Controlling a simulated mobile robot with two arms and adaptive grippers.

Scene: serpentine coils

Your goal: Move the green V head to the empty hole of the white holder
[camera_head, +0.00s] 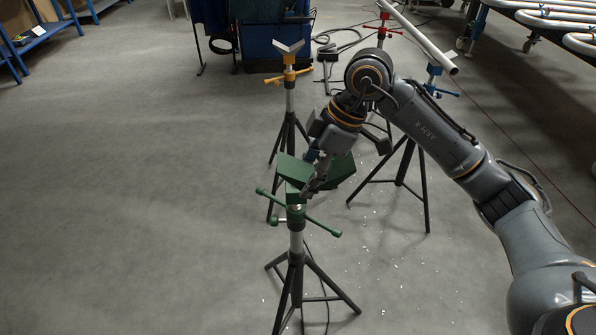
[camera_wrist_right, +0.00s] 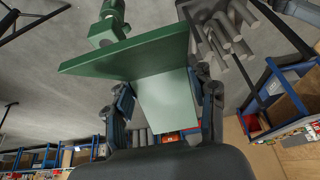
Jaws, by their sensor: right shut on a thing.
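The green V head (camera_head: 293,170) is at the top of the green tripod stand (camera_head: 296,222), close above its collar. I cannot tell whether it is seated or slightly lifted. My right gripper (camera_head: 318,178) is shut on the V head from the right side. In the right wrist view, the fingers (camera_wrist_right: 167,108) close on either side of its green block (camera_wrist_right: 165,90), with a wide green plate (camera_wrist_right: 120,57) beyond. Part of the stand (camera_wrist_right: 107,30) shows past the plate. I cannot make out a white holder or an empty hole. My left gripper is not in view.
Red (camera_head: 383,32) and blue (camera_head: 434,72) stands carry a white pipe (camera_head: 418,36) at the back right. A blue cart (camera_head: 262,40) is behind. The floor at left is clear.

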